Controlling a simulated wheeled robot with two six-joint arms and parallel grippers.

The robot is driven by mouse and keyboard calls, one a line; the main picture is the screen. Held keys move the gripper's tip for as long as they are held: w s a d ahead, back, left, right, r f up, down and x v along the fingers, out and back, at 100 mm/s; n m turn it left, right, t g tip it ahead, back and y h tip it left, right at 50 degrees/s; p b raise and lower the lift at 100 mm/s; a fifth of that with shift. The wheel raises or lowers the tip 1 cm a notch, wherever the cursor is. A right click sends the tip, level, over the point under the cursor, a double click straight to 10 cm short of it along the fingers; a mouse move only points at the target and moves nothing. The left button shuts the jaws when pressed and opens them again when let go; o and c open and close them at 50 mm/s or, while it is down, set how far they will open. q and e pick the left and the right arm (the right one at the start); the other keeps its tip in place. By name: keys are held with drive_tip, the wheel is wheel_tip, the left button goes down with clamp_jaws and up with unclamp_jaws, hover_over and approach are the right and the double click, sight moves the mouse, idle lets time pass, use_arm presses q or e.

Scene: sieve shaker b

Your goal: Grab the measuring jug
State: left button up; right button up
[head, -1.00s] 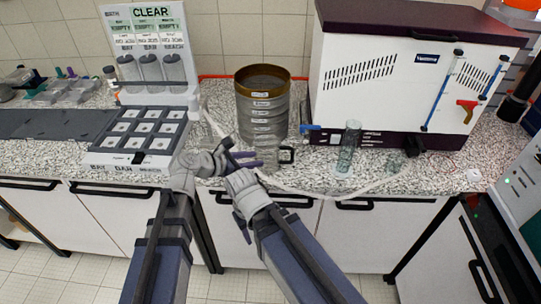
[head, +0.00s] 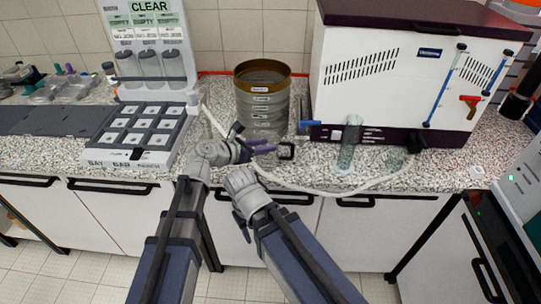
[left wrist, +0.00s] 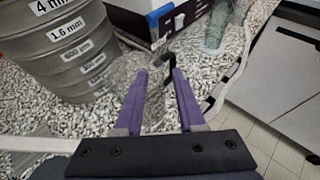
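The measuring jug looks like a clear vessel with a black handle (head: 287,151), standing on the speckled worktop in front of the sieve stack. Its clear body is hard to make out against the worktop. My left gripper (head: 264,146) is at the jug with its purple fingers pointing right. In the left wrist view the fingers (left wrist: 159,76) are apart, with the clear body and black handle (left wrist: 169,60) between and just beyond the tips; I cannot tell whether they touch it. My right gripper (head: 241,208) is low in front of the counter edge; its fingers are mostly hidden.
The sieve stack (head: 263,105) stands directly behind the jug. A tall glass cylinder (head: 347,146) and a small glass beaker (head: 397,160) stand to the right, before the white machine (head: 375,75). A pale hose (head: 310,191) runs along the front edge. A bay rack (head: 103,158) is left.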

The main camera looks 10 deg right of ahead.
use_arm(q)
drive_tip(key=b+x, duration=0.1)
drive_tip(key=x, duration=0.2)
drive_tip(key=shift+f, duration=0.1)
clamp_jaws()
drive_tip(key=shift+s, duration=0.1)
idle(1.2)
